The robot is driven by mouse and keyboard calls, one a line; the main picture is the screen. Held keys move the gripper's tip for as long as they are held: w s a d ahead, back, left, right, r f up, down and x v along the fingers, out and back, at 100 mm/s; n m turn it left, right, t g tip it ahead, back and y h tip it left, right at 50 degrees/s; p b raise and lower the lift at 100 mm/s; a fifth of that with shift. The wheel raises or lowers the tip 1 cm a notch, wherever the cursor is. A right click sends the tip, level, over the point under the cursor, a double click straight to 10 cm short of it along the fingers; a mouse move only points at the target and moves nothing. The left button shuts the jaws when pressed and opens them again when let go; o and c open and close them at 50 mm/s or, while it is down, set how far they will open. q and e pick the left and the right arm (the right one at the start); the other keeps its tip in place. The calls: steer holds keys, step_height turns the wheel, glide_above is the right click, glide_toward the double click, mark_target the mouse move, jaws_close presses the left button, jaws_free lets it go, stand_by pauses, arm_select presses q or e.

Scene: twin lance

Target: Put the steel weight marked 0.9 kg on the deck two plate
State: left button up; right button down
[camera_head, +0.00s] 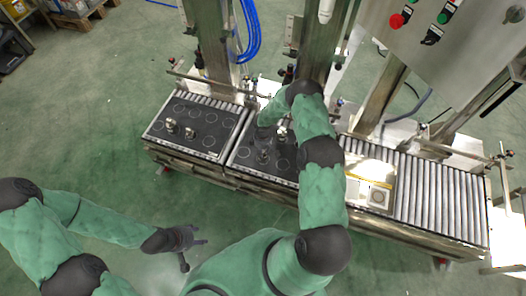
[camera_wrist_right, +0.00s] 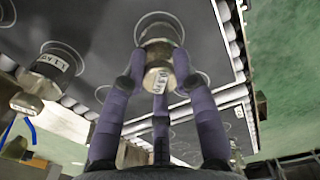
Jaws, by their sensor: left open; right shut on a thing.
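My right gripper (camera_wrist_right: 160,82) is shut on a steel weight (camera_wrist_right: 159,52), a metal cylinder with a pale label too small to read. It is over the middle dark plate (camera_head: 242,155), at a ringed circle; I cannot tell whether the weight touches the plate. A second steel weight (camera_wrist_right: 45,75) with a white label stands to the left in the right wrist view. Two steel weights (camera_head: 170,124) (camera_head: 190,132) stand on the left dark plate (camera_head: 160,137). In the head view my right arm partly hides the middle plate. My left gripper (camera_head: 190,242) is open and empty, away from the plates.
A roller conveyor (camera_head: 435,195) runs to the right, with a pale box-like item (camera_head: 379,196) on its left part. Metal posts and a control panel (camera_head: 445,40) stand behind the plates. The green floor at the front left is clear.

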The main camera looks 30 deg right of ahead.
steer(key=shift+w+d+r, duration=0.1)
steer(key=shift+w+r, duration=0.05)
steer(key=shift+r, duration=0.05)
steer(key=shift+f, duration=0.2)
steer(key=c, duration=1)
jaws_free()
steer(key=shift+o, duration=0.2)
steer(key=shift+r, duration=0.1)
